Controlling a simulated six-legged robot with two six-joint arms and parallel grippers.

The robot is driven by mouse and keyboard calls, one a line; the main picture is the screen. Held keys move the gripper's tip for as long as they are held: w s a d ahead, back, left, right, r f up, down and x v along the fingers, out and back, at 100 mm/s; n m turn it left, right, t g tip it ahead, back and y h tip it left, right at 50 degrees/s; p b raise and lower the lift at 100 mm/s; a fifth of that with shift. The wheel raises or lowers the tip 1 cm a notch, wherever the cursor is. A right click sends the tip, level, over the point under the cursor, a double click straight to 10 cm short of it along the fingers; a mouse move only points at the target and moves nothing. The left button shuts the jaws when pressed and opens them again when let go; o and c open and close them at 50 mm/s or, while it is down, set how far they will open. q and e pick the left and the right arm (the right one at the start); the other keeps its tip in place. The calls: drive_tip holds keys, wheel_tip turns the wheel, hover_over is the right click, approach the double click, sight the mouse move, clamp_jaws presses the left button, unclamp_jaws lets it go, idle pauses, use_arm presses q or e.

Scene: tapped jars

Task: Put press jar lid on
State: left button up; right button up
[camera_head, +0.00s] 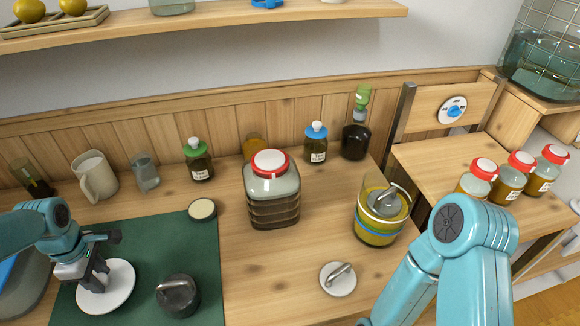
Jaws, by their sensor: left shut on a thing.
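My left gripper (96,281) reaches down over the green mat at the lower left. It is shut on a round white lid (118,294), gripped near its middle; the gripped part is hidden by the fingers. I cannot tell whether the lid touches the mat. A glass jar (378,226) with yellow-green contents and a blue band stands right of centre, with a grey piece with a bar handle (384,203) at its top. Another white lid with a metal handle (338,279) lies on the counter in front of it. My right gripper is out of view; only its arm shows.
A dark grey handled weight (178,297) sits on the green mat (190,250), right of my left gripper. A big red-rimmed jar (272,192) stands mid-counter, with a small round tin (202,210) to its left. Bottles and a white pitcher (96,176) line the back.

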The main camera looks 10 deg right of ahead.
use_arm(q)
drive_tip(key=shift+r+p, duration=1.2)
drive_tip(key=shift+r, duration=0.95)
